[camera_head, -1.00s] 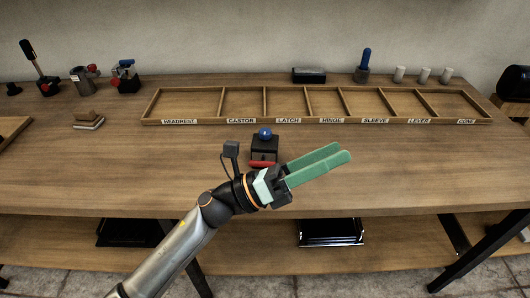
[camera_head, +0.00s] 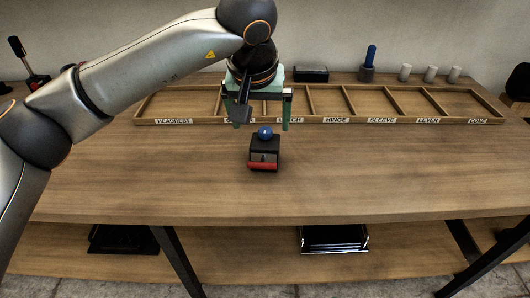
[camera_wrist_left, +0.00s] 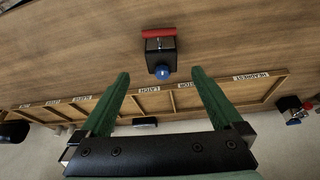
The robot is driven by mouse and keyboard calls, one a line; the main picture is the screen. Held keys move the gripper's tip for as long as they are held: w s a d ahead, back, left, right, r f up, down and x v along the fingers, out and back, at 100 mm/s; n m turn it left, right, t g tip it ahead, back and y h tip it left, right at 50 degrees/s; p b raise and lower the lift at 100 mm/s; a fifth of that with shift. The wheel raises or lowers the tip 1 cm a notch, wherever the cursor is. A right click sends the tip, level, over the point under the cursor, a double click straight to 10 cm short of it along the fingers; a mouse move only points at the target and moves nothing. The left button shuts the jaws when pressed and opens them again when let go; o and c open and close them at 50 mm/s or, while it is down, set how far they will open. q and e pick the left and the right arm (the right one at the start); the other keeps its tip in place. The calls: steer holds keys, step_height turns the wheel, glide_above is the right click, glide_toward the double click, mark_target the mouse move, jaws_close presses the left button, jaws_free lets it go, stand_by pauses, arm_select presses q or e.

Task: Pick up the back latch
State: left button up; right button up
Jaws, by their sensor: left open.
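The back latch appears to be the black block (camera_head: 264,153) with a blue ball on top and a red bar along its front. It stands alone on the table, in front of the divided tray. My left gripper (camera_head: 262,124) is open and empty, with its green fingers pointing down. In the head view the fingertips show just beyond the blue ball, apart from the block. In the left wrist view the block (camera_wrist_left: 160,50) lies between and beyond the two fingertips. My right gripper is not in view.
A wooden tray (camera_head: 318,121) with labelled compartments runs along the back, partly hidden by my left arm. Behind it stand a black box (camera_head: 311,74), a blue-handled piece (camera_head: 368,64) and several pale cylinders (camera_head: 430,74). The table around the block is clear.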

mark_target(264, 148)
arm_select(q)
steer(key=x, duration=1.2)
steer(key=shift+w, duration=0.3)
steer(key=shift+c, duration=0.2)
steer(key=shift+r, duration=0.1)
jaws_close()
